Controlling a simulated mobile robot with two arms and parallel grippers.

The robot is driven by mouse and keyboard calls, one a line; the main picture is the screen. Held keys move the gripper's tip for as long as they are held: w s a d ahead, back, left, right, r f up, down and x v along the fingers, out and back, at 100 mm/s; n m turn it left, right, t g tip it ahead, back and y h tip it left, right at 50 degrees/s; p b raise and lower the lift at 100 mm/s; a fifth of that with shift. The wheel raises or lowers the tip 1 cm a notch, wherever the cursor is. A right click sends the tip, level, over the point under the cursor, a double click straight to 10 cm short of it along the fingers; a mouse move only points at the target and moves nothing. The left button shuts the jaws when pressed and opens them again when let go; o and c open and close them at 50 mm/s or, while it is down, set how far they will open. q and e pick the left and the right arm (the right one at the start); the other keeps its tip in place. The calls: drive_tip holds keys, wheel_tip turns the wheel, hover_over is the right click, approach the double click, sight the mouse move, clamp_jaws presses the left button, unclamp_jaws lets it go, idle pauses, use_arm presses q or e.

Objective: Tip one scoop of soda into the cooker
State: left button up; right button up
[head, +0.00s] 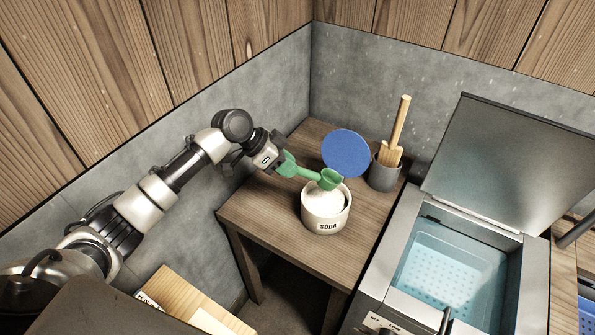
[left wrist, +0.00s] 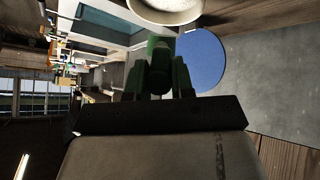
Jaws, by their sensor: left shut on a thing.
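My left gripper (head: 279,163) is shut on the handle of a green scoop (head: 330,180). The scoop's bowl is over the white soda jar (head: 326,215), near its rim; I cannot tell what it holds. The jar stands open on the wooden table, with white powder (head: 321,199) inside. In the left wrist view the scoop (left wrist: 160,65) looks dark green between the fingers, and part of the pale jar (left wrist: 165,10) shows at the top. The cooker (head: 448,265) stands to the right with its lid (head: 515,165) up and pale blue liquid inside. My right gripper is out of view.
A round blue lid (head: 346,153) is behind the jar. A grey pot (head: 384,174) with wooden tools stands near the cooker. The wooden table (head: 262,220) is clear left of the jar. Grey walls close off the back and left.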

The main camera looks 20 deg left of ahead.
sight(308, 174)
use_arm(q)
drive_tip(key=shift+w+d+f+y+b, duration=0.1)
drive_tip(key=shift+d+f+y+b, duration=0.1)
drive_tip(key=shift+f, duration=0.25)
drive_tip(key=shift+w+d+f+y+b, duration=0.1)
drive_tip(key=shift+f+b, duration=0.1)
drive_tip(key=shift+f, duration=0.2)
wheel_tip(308, 174, down, 7)
drive_tip(key=d+b, duration=0.1)
drive_tip(key=b, duration=0.3)
drive_tip(key=shift+w+d+f+g+y, duration=0.15)
drive_tip(key=shift+w+d+g+y, duration=0.1)
drive_tip(key=shift+w+g+y, duration=0.1)
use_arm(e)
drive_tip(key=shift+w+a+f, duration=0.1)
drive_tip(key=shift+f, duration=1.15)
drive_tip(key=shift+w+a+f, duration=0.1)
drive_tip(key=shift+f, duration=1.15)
use_arm(q)
wheel_tip(308, 174, up, 9)
drive_tip(key=p, duration=0.8)
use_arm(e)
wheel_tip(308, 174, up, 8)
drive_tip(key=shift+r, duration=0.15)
use_arm(q)
drive_tip(key=shift+d, duration=0.1)
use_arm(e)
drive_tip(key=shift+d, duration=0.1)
